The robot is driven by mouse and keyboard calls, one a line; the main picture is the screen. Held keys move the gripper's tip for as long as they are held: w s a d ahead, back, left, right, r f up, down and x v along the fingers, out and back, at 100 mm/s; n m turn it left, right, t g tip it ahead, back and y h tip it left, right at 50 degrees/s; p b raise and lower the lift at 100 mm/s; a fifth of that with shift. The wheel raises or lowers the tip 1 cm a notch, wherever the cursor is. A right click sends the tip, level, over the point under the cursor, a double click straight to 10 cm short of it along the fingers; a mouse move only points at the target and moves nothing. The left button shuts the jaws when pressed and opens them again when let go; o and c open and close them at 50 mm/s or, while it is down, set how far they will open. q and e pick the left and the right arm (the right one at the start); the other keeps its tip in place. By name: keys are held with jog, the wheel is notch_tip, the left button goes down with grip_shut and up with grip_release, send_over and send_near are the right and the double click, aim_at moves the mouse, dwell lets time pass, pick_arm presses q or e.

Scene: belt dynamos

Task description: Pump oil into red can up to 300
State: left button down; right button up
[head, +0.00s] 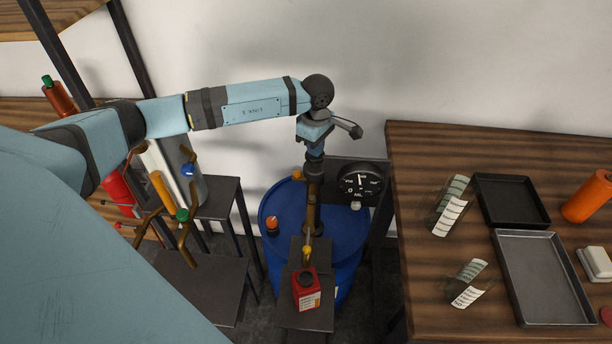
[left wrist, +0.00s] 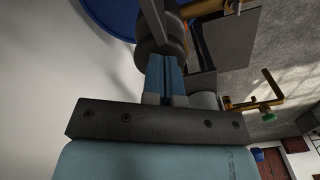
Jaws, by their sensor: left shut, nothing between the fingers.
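My left gripper (head: 315,148) is shut and empty, pointing down at the top of the brown pump (head: 312,195) on the blue drum (head: 344,228). In the left wrist view its closed blue fingers (left wrist: 165,75) reach the dark round pump top (left wrist: 160,38); I cannot tell whether they touch it. The red can (head: 306,287) stands upright on a dark stand (head: 303,321) in front of the drum, under the yellowish spout (head: 307,255). The round black gauge (head: 361,182) has its needle near upright; its numbers are too small to read surely. My right gripper is not in view.
A wooden table (head: 420,270) at right holds a black tray (head: 510,200), a grey metal tray (head: 545,278), clear holders with labels and an orange bottle (head: 588,196). Brown pipes with a blue knob (head: 188,170) and a green knob (head: 182,215) stand at left, near dark stands.

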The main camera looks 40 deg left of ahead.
pick_arm(q)
notch_tip(320, 180, up, 8)
jog(key=p, duration=0.3)
dwell(0.3)
jog(key=shift+f, duration=0.1)
notch_tip(320, 180, up, 14)
jog(key=b, duration=0.2)
dwell(0.4)
jog(key=shift+f, duration=0.1)
dwell(0.4)
